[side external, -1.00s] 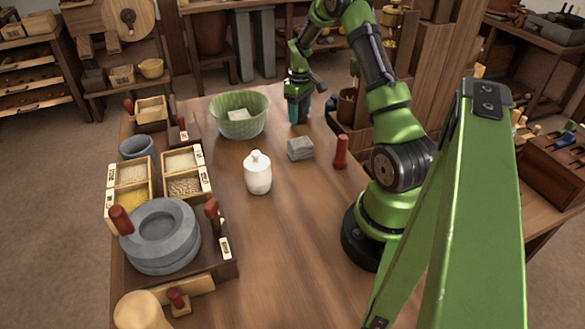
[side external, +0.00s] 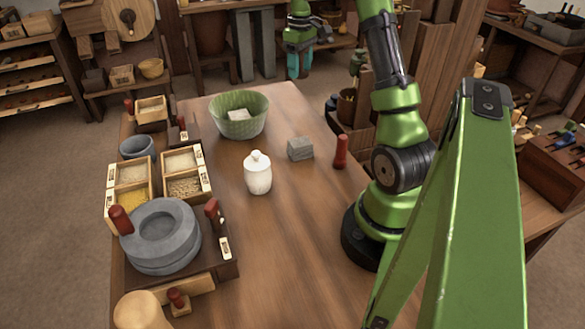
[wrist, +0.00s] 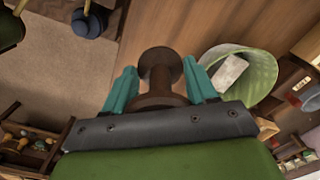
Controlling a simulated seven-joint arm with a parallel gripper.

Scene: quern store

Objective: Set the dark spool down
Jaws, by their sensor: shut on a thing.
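The dark spool (wrist: 161,72) is brown, with a round flange at each end, and sits between the teal fingers of my gripper (wrist: 160,88) in the wrist view. My gripper is shut on it. In the side view my gripper (side external: 299,66) is at the top, raised near the table's far edge, to the right of the green bowl. The spool cannot be made out there. In the wrist view bare floor shows left of the spool and the wooden table (wrist: 230,30) to its right.
The green bowl (side external: 238,129) holds a pale block. A white lidded jar (side external: 258,178), a grey block (side external: 300,149) and a red peg (side external: 341,152) stand on the table. A stone quern (side external: 160,236) and grain boxes (side external: 130,173) line the left. The table's front middle is clear.

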